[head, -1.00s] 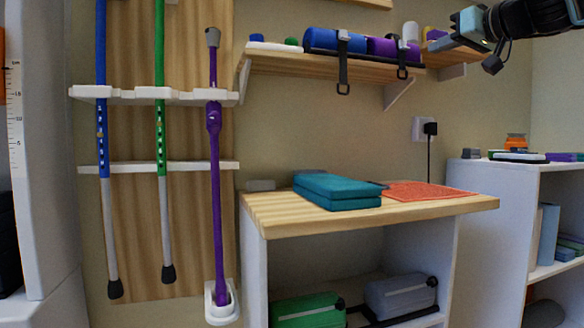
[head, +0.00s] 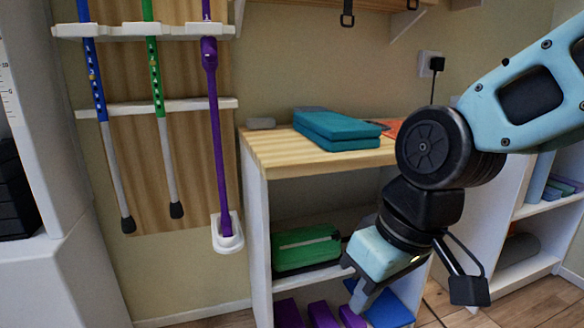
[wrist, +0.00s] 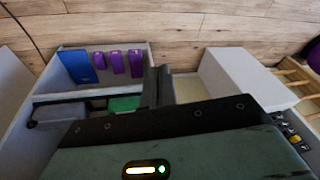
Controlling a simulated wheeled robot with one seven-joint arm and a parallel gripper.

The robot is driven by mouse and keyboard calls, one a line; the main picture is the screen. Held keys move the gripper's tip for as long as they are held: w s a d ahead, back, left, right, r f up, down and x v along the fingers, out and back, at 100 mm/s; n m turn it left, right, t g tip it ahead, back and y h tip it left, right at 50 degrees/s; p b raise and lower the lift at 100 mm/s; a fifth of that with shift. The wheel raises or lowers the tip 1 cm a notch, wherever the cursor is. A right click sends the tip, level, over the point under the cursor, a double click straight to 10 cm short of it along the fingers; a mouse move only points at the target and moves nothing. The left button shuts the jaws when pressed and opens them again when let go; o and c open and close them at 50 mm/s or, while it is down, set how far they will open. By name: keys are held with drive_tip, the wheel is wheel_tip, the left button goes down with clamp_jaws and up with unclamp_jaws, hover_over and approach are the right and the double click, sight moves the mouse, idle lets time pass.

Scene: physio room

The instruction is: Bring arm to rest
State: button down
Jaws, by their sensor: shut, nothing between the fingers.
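My gripper (head: 358,298) hangs in the right half of the head view, pointing down and left from my pale blue arm. It is in front of the wooden-topped shelf unit (head: 258,215), and hides part of its open front. In the wrist view my gripper's dark fingers (wrist: 158,86) are together, with nothing held between them. I cannot tell exactly how far the fingertips are from the shelf unit.
Teal blocks (head: 336,130) lie on the unit's top. Purple, green and blue sticks hang in a wall rack (head: 180,104) at left. A white shelf (head: 535,210) stands at right.

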drive_tip(key=s+d+f+n+g+h+p, duration=0.15)
drive_tip(key=s+d+f, duration=0.35)
drive_tip(key=s, duration=0.5)
wheel_tip(320, 180, up, 38)
drive_tip(key=p, duration=3.7)
drive_tip(key=shift+w+r+m+h, duration=0.15)
drive_tip(key=shift+w+m+h, duration=0.1)
drive_tip(key=shift+m+h, duration=0.1)
